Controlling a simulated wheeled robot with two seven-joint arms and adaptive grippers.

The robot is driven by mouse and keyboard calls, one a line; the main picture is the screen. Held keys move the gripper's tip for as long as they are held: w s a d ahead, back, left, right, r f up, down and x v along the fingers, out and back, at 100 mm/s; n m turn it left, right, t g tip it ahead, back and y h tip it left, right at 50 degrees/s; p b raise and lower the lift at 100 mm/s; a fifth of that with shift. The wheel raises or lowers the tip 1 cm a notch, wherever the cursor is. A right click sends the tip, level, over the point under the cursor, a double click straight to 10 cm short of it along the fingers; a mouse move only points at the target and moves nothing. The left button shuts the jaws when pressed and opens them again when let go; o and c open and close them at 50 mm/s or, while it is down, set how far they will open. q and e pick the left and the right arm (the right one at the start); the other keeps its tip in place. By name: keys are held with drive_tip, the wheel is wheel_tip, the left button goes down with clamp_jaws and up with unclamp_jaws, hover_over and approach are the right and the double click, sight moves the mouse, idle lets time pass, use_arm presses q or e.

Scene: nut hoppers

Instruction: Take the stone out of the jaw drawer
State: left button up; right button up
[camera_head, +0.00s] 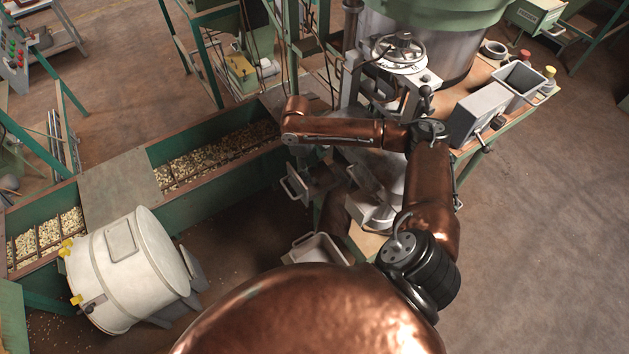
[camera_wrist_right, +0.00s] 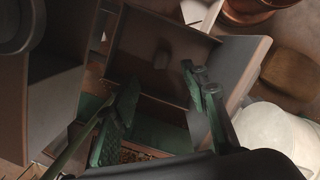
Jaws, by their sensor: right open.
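The jaw drawer (camera_head: 322,184) is a small grey box with a handle, low beside the machine in the head view. Nothing shows between the fingers. Whether they touch the drawer is unclear. My left gripper is out of view.
A green trough (camera_head: 215,140) of nuts runs along the left, with a white drum (camera_head: 125,265) before it. A pale open bin (camera_head: 318,247) stands below the drawer. Open floor (camera_head: 545,220) lies at right.

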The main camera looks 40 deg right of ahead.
sight(314, 180)
drive_tip(key=f, duration=0.1)
drive_tip(key=s+f, duration=0.1)
drive_tip(key=f, duration=0.1)
drive_tip(key=shift+s+d+f+p, duration=0.2)
drive_tip(key=shift+p, duration=0.15)
drive_tip(key=shift+f, duration=0.4)
drive_tip(key=shift+c, duration=0.2)
drive_tip(key=c, duration=1)
drive_tip(key=shift+r, duration=0.1)
clamp_jaws()
